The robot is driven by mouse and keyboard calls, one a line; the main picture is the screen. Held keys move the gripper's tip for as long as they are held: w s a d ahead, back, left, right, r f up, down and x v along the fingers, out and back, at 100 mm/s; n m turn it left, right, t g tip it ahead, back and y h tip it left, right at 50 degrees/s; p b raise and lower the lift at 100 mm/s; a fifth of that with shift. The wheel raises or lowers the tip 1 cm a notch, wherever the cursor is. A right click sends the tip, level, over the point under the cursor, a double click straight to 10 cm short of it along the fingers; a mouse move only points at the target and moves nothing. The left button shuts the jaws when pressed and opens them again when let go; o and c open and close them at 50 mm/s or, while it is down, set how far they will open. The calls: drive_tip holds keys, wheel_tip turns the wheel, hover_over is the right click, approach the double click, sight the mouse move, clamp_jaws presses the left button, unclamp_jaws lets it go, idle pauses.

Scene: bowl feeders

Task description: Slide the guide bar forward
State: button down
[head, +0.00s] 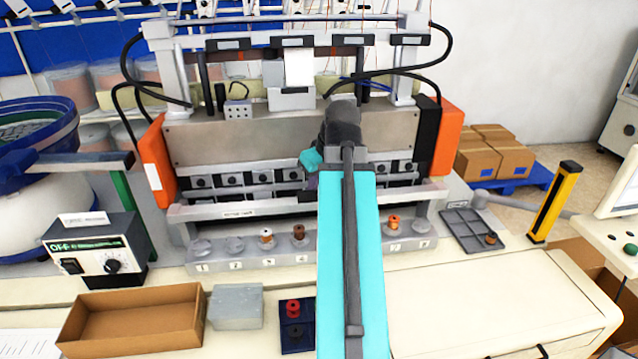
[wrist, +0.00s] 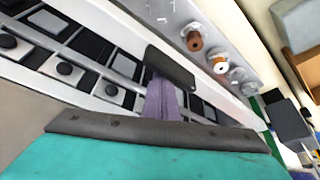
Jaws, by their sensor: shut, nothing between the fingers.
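The guide bar (head: 275,207) is a long pale bar across the front of the machine, with a small label near its left part. It also crosses the wrist view diagonally (wrist: 112,35). My gripper (head: 311,181) is down at the bar, near its middle. In the wrist view its purple fingers (wrist: 163,92) are together and empty, with a dark block at their end overlapping the bar's edge. I cannot tell whether they touch the bar. My teal arm hides the bar's middle right part in the head view.
A numbered ledge (head: 216,259) with several spools (head: 265,237) runs in front of the bar. The row of dark machine blocks (head: 232,180) lies behind it. A control box (head: 97,252) and a brown tray (head: 135,328) stand left; a grey tray (head: 466,226) is right.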

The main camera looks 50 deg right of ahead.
sight(317, 194)
drive_tip(key=shift+s+a+f+p, duration=0.2)
drive_tip(key=shift+s+a+f, duration=0.2)
drive_tip(key=shift+s+a, duration=0.15)
drive_tip(key=shift+s+a+f+p, duration=0.2)
drive_tip(key=shift+s+a+f, duration=0.2)
drive_tip(key=shift+s, duration=0.25)
drive_tip(key=shift+f+b, duration=0.1)
drive_tip(key=shift+b, duration=0.35)
drive_tip(key=shift+s+a+b, duration=0.15)
drive_tip(key=shift+b, duration=0.15)
drive_tip(key=shift+w+d+p, duration=0.3)
drive_tip(key=shift+r, duration=0.2)
drive_tip(key=shift+w+d+r+p, duration=0.15)
drive_tip(key=shift+w+r+p, duration=0.05)
drive_tip(key=shift+r+p, duration=0.45)
drive_tip(key=shift+w+d+r+p, duration=0.15)
drive_tip(key=shift+w+r+p, duration=0.05)
drive_tip(key=shift+r+p, duration=2.1)
drive_tip(key=shift+r, duration=1.7)
drive_tip(key=shift+w, duration=0.1)
